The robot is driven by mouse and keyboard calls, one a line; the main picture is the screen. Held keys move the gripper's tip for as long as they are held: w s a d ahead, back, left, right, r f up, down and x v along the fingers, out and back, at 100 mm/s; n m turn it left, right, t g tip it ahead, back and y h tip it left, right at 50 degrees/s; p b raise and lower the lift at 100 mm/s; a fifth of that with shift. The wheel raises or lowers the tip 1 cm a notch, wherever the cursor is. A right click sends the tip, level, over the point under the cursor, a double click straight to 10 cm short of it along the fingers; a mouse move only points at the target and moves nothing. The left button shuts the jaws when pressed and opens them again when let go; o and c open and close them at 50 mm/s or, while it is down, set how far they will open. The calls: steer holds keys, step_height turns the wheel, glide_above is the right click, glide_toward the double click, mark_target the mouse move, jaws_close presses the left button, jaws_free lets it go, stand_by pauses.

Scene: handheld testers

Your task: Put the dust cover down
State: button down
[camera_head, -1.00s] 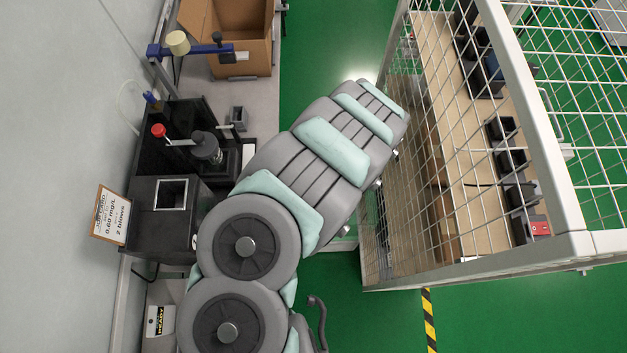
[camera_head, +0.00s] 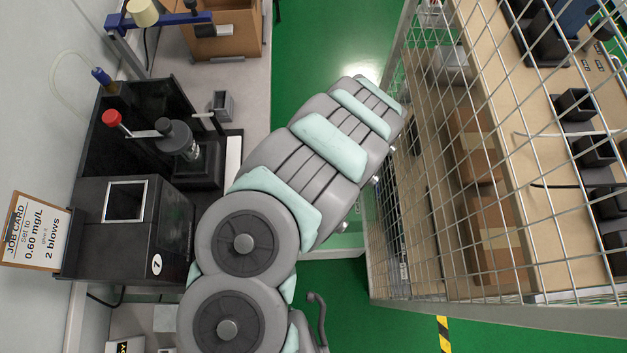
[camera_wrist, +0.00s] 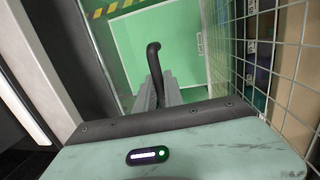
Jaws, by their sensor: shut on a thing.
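The dust cover (camera_wrist: 153,62) shows in the wrist view as a slim dark piece with a bent top. It stands at the ends of my gripper's grey fingers (camera_wrist: 158,84), which are shut on it. In the head view the dark hooked piece (camera_head: 318,312) shows at the bottom, just right of my arm's lower joints. My gripper's fingers are not clear there, as my arm hides most of that area. Green floor lies behind the piece in the wrist view, and no surface visibly touches it.
At left, a bench (camera_head: 257,95) holds a black tester station (camera_head: 125,215), a clamped tester with a red knob (camera_head: 111,118), a job card (camera_head: 35,232) and a cardboard box (camera_head: 225,30). At right, a wire-mesh cage (camera_head: 480,150) encloses shelves. Green floor is open between them.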

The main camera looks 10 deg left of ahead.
step_height(320, 180, down, 22)
steer(key=b, duration=1.1)
steer(key=shift+r+b, duration=0.15)
steer(key=shift+b, duration=0.25)
steer(key=shift+w, duration=0.1)
steer(key=c, duration=1.9)
jaws_free()
steer(key=shift+f, duration=0.2)
steer(key=o, duration=0.4)
steer(key=shift+o, duration=0.2)
steer(key=shift+r, duration=0.1)
